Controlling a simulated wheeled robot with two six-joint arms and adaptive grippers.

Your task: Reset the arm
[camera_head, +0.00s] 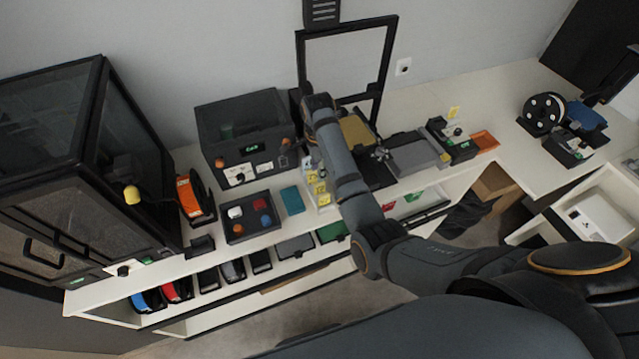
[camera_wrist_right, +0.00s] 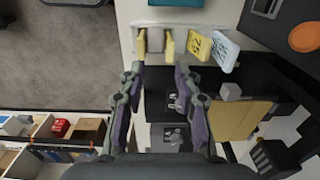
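My right arm (camera_head: 345,185) comes in from the right, bends at the elbow and reaches up over the workbench beside the open-frame machine. My right gripper (camera_wrist_right: 158,88) shows in the right wrist view with its two fingers apart and nothing held between them. Below the fingers is a dark surface with small grey parts. In the head view the forearm and wrist hide most of this gripper. My left gripper is not in view.
The white workbench (camera_head: 510,95) carries a black open-frame machine (camera_head: 390,62), a dark lidded box (camera_head: 240,125), a parts tray (camera_head: 250,232) and a teal block (camera_head: 292,200). Yellow pieces (camera_wrist_right: 198,46) stand close to the fingertips. A black enclosed cabinet (camera_head: 75,225) stands left.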

